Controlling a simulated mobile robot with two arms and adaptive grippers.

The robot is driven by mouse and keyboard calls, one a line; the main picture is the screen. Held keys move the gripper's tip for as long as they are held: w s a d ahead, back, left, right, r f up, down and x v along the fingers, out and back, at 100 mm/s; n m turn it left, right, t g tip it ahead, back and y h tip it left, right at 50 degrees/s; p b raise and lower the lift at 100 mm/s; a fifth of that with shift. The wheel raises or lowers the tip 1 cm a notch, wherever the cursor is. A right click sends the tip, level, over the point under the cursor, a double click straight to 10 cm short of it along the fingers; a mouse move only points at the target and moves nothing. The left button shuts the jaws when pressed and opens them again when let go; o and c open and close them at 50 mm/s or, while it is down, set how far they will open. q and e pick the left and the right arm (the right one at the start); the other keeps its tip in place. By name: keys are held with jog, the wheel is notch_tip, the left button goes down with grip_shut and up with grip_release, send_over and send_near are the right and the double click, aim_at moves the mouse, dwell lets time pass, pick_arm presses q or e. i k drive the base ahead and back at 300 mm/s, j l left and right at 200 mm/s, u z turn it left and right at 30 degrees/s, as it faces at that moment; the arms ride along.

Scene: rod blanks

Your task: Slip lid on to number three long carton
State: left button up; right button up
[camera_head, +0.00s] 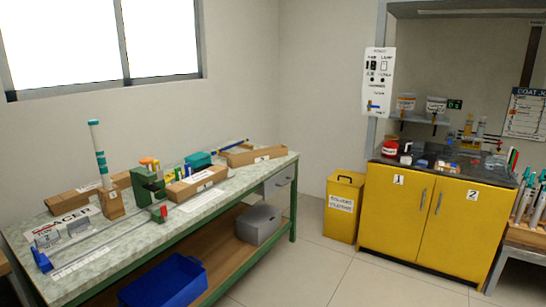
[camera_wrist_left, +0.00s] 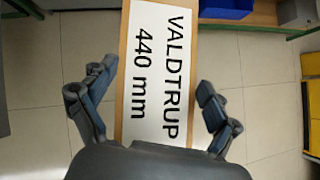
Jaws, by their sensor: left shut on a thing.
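In the left wrist view my left gripper (camera_wrist_left: 156,80) is shut on a long brown cardboard piece (camera_wrist_left: 124,60), which looks like a lid. Its white label reads "VALDTRUP 440 mm", and it is held over open floor. Neither gripper shows in the head view. On the green bench there, a long carton (camera_head: 255,156) lies at the far right end and looks open on top. Another brown carton (camera_head: 197,184) with a white label lies at mid-bench. A third (camera_head: 75,199) lies at the left, partly hidden. The carton numbers are too small to read surely.
The bench (camera_head: 212,201) also holds a green device (camera_head: 150,184), a wooden block with a striped rod (camera_head: 101,165) and a long blue-ended rule (camera_head: 42,259). A blue bin (camera_head: 165,283) and grey box (camera_head: 259,224) sit below. Floor (camera_head: 330,262) is clear before the yellow cupboard (camera_head: 425,215).

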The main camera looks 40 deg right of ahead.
aim_at(241, 159)
jog(key=l+z, duration=0.1)
jog(key=z, duration=0.3)
jog(key=i+l+z, duration=0.1)
jog(key=z, duration=0.35)
jog(key=i+z, duration=0.1)
jog(key=z, duration=0.3)
jog(key=i, duration=3.9)
